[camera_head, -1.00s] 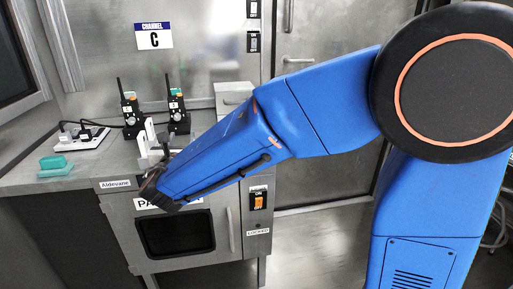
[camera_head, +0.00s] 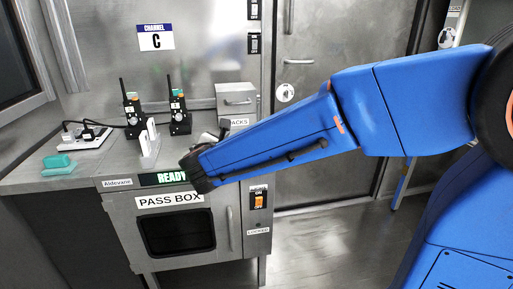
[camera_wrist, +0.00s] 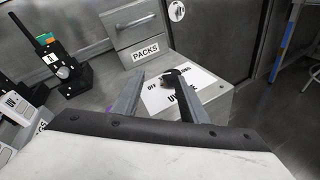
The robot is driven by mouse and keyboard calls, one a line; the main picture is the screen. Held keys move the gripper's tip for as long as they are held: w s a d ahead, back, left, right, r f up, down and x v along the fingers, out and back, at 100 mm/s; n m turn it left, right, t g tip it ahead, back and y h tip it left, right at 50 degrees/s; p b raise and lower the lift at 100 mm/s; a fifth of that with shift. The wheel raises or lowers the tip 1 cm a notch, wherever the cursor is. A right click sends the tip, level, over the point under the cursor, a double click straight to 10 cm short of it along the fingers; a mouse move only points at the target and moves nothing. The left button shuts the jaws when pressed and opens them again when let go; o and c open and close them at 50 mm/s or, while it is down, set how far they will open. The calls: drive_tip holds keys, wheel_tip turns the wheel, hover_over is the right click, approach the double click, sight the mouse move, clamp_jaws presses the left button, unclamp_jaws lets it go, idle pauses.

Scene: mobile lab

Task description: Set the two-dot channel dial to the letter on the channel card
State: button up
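The channel card (camera_head: 156,37) on the back wall reads C under a blue "CHANNEL" band. Two black handheld radios stand upright in holders on the counter, a left radio (camera_head: 131,108) and a right radio (camera_head: 178,112). One radio (camera_wrist: 62,62), with a letter label and a round grey part, shows at the left of the wrist view. I cannot tell which dial has two dots or its setting. My gripper (camera_wrist: 160,90) is open and empty in the wrist view. Its fingers are over a white labelled plate with a black knob (camera_wrist: 174,77) by the right fingertip.
The pass box (camera_head: 180,232) with a READY display (camera_head: 163,179) is below the counter. A PACKS drawer (camera_head: 236,101) stands right of the radios. White upright pieces (camera_head: 149,145) stand in front of them. A power strip (camera_head: 82,138) and teal object (camera_head: 59,164) are left.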

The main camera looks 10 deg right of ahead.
sight(178, 118)
drive_tip(key=s+d+f+m+g+h, duration=0.1)
drive_tip(key=s+d+m+g, duration=0.1)
drive_tip(key=d, duration=0.4)
drive_tip(key=shift+s+d+m, duration=0.25)
drive_tip(key=shift+s+m, duration=0.45)
drive_tip(key=shift+m, duration=0.1)
